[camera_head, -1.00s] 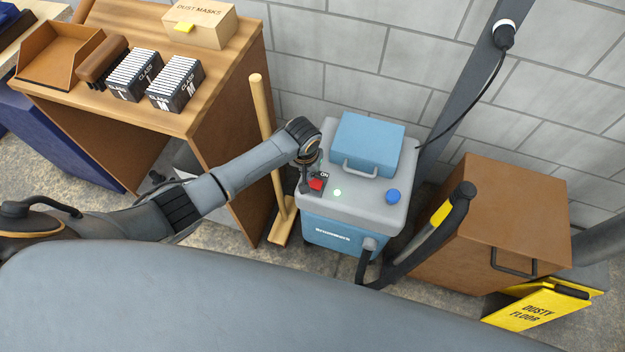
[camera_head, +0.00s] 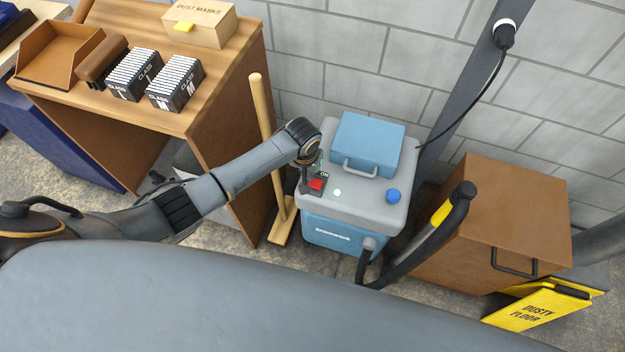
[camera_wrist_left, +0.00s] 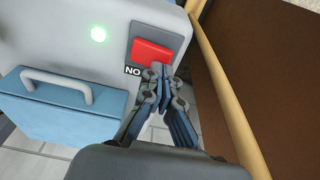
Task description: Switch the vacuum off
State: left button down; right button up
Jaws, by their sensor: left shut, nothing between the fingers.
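The vacuum (camera_head: 365,212) has a grey top and a blue body, and stands upright by the wall. Its red switch (camera_head: 316,184) sits on the near left corner of the top, beside an "ON" label. It also shows in the left wrist view (camera_wrist_left: 153,51). A green lamp (camera_wrist_left: 99,34) is lit on the top, also seen in the head view (camera_head: 337,192). My left gripper (camera_head: 304,188) is shut and empty. Its fingertips (camera_wrist_left: 160,76) are at the edge of the red switch, by the label; I cannot tell whether they touch it. My right gripper is out of view.
A wooden broom (camera_head: 268,140) stands just left of the vacuum, close to my left arm. A workbench (camera_head: 215,75) with boxes is further left. The vacuum's hose handle (camera_head: 445,212) and a brown cabinet (camera_head: 515,215) are on the right.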

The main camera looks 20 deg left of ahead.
pick_arm(q)
jog(key=shift+f+b, duration=0.45)
jog(key=shift+f, duration=0.4)
dwell(0.4)
notch_tip(320, 180, up, 7)
jog(key=p, duration=0.8)
dwell(0.4)
